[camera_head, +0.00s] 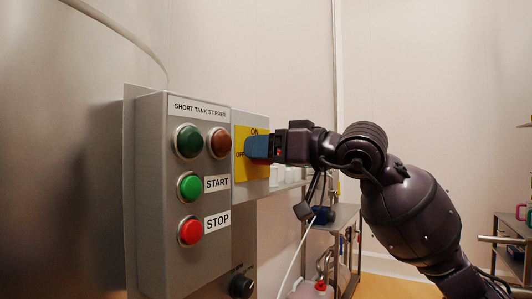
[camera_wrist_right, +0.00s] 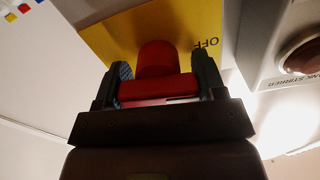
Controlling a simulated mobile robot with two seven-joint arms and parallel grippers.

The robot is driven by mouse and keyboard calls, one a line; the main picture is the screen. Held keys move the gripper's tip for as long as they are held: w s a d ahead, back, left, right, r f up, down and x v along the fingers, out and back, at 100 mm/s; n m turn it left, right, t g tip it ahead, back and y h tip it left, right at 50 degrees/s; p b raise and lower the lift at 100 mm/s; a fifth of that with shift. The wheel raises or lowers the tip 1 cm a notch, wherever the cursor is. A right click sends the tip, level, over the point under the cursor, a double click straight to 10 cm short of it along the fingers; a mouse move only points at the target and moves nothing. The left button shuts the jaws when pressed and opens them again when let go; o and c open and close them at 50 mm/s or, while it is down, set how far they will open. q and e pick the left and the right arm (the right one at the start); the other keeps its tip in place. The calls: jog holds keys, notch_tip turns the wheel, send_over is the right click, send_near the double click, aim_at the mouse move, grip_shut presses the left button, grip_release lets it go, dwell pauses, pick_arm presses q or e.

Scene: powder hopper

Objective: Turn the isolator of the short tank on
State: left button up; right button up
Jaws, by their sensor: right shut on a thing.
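The isolator is a red knob (camera_wrist_right: 157,58) on a yellow plate (camera_wrist_right: 105,38) in the right wrist view. The same yellow plate (camera_head: 243,174) shows in the head view, with ON at its top and OFF at its left side. My right gripper (camera_head: 258,148) is at the plate, coming from the right, and its blue fingers hide most of the knob there. In the wrist view my right gripper (camera_wrist_right: 160,72) has one finger on each side of the knob's red handle and is shut on it. Which mark the handle points to cannot be told. My left gripper is not in view.
The grey control box (camera_head: 180,262) labelled SHORT TANK STIRRER stands left of the plate. It carries a green START button (camera_head: 190,187), a red STOP button (camera_head: 190,232) and two lamps. A black knob (camera_head: 242,286) sits below. A metal shelf (camera_head: 335,217) stands behind.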

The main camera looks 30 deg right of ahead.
jog(key=shift+w+f+m, duration=0.1)
jog(key=shift+m, duration=0.8)
jog(key=m+b, duration=0.1)
jog(key=m, duration=0.1)
jog(key=shift+d+m, duration=0.15)
jog(key=shift+m, duration=0.15)
jog(key=m, duration=0.3)
jog(key=shift+w+d+m+b, duration=0.1)
jog(key=shift+m+b, duration=0.3)
jog(key=m, duration=0.4)
jog(key=shift+f, duration=0.15)
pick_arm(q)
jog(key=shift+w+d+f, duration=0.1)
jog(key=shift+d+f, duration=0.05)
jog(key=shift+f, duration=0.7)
pick_arm(e)
jog(key=shift+d+f+m, duration=0.1)
jog(key=shift+m, duration=2)
jog(key=o, duration=0.9)
pick_arm(q)
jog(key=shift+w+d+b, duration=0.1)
jog(key=shift+b, duration=0.2)
pick_arm(e)
jog(key=shift+v, duration=5.4)
